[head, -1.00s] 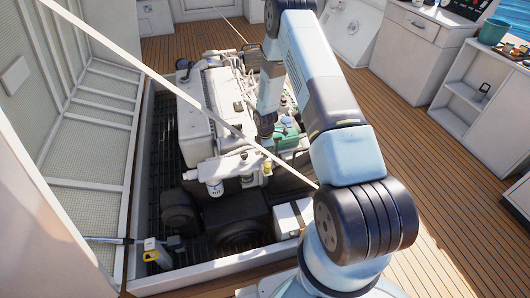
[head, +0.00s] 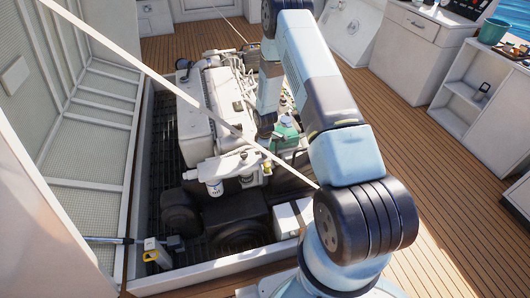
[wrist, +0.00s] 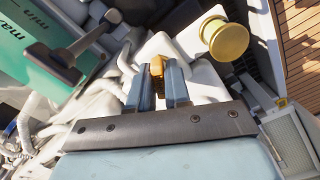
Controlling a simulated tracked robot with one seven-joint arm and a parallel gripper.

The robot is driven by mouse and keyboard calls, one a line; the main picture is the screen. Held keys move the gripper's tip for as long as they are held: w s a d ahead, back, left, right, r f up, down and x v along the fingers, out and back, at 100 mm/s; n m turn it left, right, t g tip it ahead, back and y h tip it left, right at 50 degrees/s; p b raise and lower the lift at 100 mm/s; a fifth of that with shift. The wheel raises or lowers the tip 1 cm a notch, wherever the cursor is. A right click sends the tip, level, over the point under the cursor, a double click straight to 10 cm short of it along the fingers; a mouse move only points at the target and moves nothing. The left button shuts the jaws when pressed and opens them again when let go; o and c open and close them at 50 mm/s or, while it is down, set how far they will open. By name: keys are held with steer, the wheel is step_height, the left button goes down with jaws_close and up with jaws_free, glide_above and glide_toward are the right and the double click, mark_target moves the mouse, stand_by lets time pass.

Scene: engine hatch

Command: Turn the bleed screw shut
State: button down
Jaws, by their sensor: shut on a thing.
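The bleed screw (wrist: 157,64) shows in the wrist view as a small brass-coloured piece between the two blue-grey fingers. My gripper (wrist: 158,82) is shut on it, one finger on each side. The fingers hide part of the screw, so its turn angle is hard to tell. It sits among white engine parts. In the head view my arm comes down over the engine (head: 205,105), and I cannot make out the fingertips or the screw there.
A round gold knob (wrist: 226,38) stands right of the fingers. A green tank (wrist: 40,50) with min and max marks and a dark lever-like part (wrist: 85,42) are at left. A pale strut (head: 165,85) crosses above the engine bay. The wooden deck (head: 405,130) at right is clear.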

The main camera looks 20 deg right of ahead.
steer(key=m, duration=0.6)
steer(key=shift+w, duration=0.15)
steer(key=shift+r+m, duration=0.1)
steer(key=shift+m, duration=3)
steer(key=c, duration=1.1)
jaws_free()
step_height(320, 180, up, 14)
steer(key=shift+f, duration=0.25)
